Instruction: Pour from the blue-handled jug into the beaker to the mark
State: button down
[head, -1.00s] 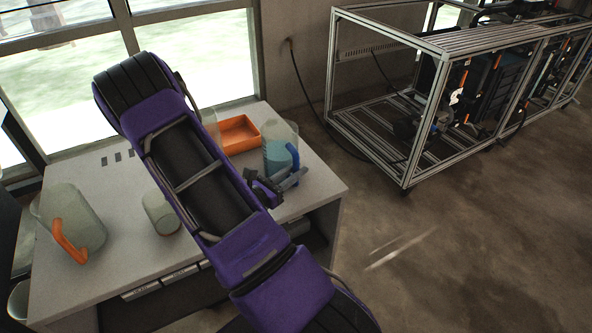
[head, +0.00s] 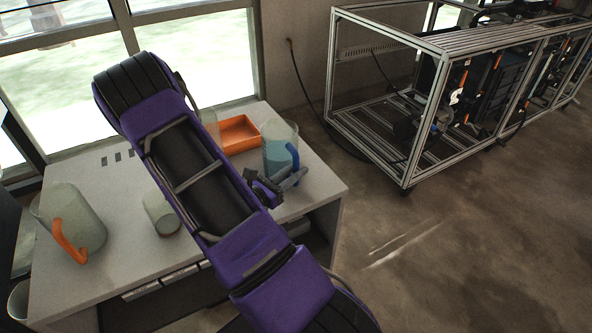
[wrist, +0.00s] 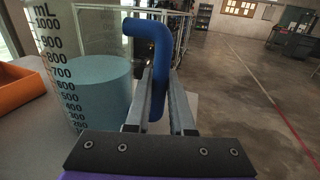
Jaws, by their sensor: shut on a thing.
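The blue-handled jug (head: 279,140) stands upright at the right of the table, holding blue liquid. In the wrist view the jug (wrist: 95,30) fills the left, with a printed mL scale and liquid near the 700 figure. My gripper (head: 292,181) is shut on its blue handle (wrist: 148,38), which passes between the two fingers. A small clear vessel, which looks like the beaker (head: 160,213), sits left of my arm, partly hidden by it. Its mark and contents cannot be made out. Another clear vessel (head: 210,122) shows partly behind my arm.
A clear jug with an orange handle (head: 70,240) stands at the table's left. An orange tray (head: 238,147) lies at the back, beside the blue-handled jug. Windows rise behind the table. A metal-framed rack (head: 420,150) stands apart on the floor at right.

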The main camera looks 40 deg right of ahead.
aim_at(294, 160)
jog(key=shift+r, duration=0.2)
jog(key=shift+r+p, duration=1.65)
jog(key=shift+r, duration=0.25)
